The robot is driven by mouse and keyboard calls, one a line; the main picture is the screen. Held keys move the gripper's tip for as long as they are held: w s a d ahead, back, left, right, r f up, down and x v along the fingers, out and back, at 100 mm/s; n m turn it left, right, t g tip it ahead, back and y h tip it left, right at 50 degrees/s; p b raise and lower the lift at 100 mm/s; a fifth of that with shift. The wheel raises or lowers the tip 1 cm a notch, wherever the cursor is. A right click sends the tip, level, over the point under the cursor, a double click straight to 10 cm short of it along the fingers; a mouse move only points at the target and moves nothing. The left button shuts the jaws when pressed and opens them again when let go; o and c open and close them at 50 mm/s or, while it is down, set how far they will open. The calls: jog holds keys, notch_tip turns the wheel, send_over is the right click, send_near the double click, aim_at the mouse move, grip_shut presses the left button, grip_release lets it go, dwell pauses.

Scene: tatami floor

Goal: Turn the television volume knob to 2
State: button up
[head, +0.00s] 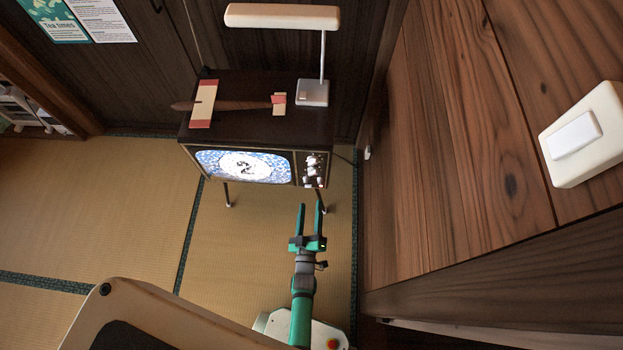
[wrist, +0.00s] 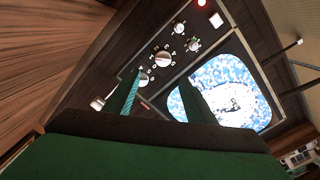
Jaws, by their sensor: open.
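The television (head: 297,170) stands on thin legs with its screen (head: 243,165) lit. Its knob panel (head: 314,169) is at the right of the screen. In the wrist view a pale knob (wrist: 163,58) has white marks around it, and a second large knob (wrist: 147,77) sits close by, partly hidden by a finger. Two smaller knobs (wrist: 179,28) (wrist: 193,44) are farther up. Which knob is the volume, and its setting, I cannot tell. My gripper (head: 310,204) is open and empty, its green fingers pointing at the panel, apart from the knobs in the head view.
A lamp (head: 313,92) and a long brown wooden object (head: 235,104) sit on top of the television. A wooden surface with a white switch (head: 575,136) is at the right. Bare tatami (head: 100,220) lies at the left. A red light (wrist: 201,3) shows on the panel.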

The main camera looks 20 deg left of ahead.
aim_at(312, 175)
jog(key=shift+n, duration=0.3)
jog(key=x, duration=1.2)
jog(key=shift+w+a+f, duration=0.1)
jog(key=shift+a+f, duration=0.1)
jog(key=shift+a, duration=0.15)
jog(key=shift+c, duration=0.6)
jog(key=c, duration=0.9)
